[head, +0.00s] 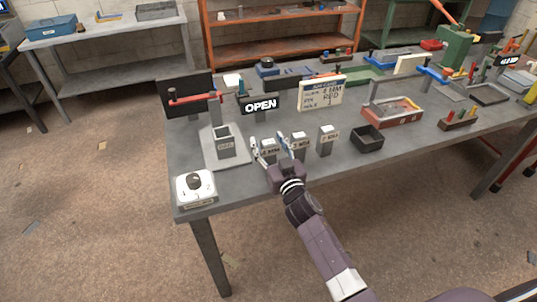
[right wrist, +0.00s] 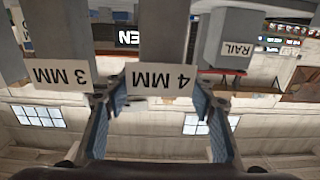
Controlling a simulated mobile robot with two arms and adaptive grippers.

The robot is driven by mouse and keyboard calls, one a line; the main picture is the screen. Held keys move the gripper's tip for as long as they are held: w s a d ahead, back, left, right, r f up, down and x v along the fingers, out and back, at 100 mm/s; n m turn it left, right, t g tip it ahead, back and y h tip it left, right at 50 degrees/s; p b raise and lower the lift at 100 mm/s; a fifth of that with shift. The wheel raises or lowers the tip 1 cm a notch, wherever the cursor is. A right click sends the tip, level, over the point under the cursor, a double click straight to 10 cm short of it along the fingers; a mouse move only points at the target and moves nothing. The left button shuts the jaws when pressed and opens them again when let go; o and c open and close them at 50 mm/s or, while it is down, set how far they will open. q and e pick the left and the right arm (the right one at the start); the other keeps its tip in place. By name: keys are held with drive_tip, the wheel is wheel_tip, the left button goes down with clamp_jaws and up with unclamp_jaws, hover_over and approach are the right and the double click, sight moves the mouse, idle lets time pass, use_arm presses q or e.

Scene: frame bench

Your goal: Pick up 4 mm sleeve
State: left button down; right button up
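My right gripper (head: 271,147) is open, with its fingers on either side of a grey post labelled 4 MM (head: 268,149). In the right wrist view, which is upside down, the gripper (right wrist: 152,105) has blue-padded fingers spread apart. The 4 MM label (right wrist: 160,78) and its post (right wrist: 165,35) show between and beyond the fingers. My left gripper is not in view.
A 3 MM post (head: 299,143) stands close to the right, with another post (head: 325,138) beyond it. A RAIL stand (head: 224,142) is at left. A black tray (head: 367,138), an OPEN sign (head: 261,105) and an order board (head: 320,93) stand nearby.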

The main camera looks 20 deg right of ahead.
clamp_jaws()
drive_tip(key=shift+r, duration=0.1)
idle(0.4)
